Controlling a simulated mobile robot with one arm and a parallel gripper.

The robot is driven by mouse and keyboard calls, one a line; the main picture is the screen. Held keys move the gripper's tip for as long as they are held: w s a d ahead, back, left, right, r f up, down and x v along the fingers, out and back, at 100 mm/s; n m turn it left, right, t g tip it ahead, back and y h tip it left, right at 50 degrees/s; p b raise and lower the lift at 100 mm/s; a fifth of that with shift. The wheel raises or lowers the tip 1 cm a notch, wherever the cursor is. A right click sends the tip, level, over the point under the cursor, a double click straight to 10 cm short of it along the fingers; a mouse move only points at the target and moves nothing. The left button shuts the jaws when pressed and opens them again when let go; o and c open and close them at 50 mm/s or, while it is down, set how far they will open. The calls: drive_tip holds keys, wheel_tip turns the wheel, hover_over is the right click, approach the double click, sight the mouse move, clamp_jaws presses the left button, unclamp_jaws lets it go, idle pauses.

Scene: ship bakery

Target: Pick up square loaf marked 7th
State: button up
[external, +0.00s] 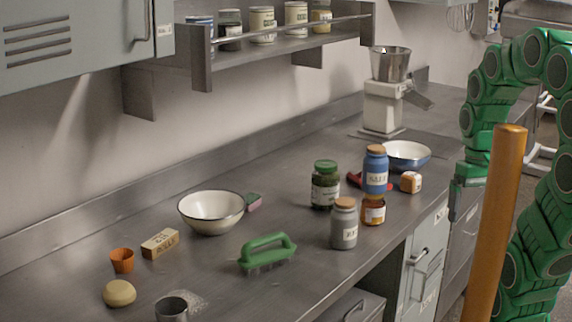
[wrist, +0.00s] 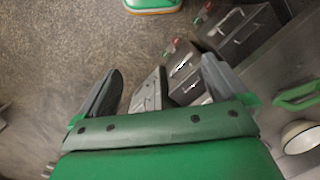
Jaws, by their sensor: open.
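My gripper (wrist: 162,85) is open and empty in the wrist view, pointing down over the floor and drawer fronts. In the external view my green arm hangs at the right, its hand beyond the counter's front edge and apart from the loaf-like item. I cannot make out the item in the wrist view.
A grey jar (external: 344,224), a green jar (external: 325,186) and a blue bowl (external: 407,157) are near. A green brush (external: 267,250) lies farther left. An orange post (external: 494,230) stands before my arm.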

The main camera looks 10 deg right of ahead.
drive_tip(key=s+f+m, duration=0.1)
drive_tip(key=s+f, duration=0.1)
drive_tip(key=s, duration=0.3)
drive_tip(key=shift+s+d+f, duration=0.15)
drive_tip(key=shift+s+d, duration=0.2)
drive_tip(key=shift+d, duration=0.1)
drive_tip(key=shift+c, duration=1)
drive_tip(key=shift+w, duration=0.1)
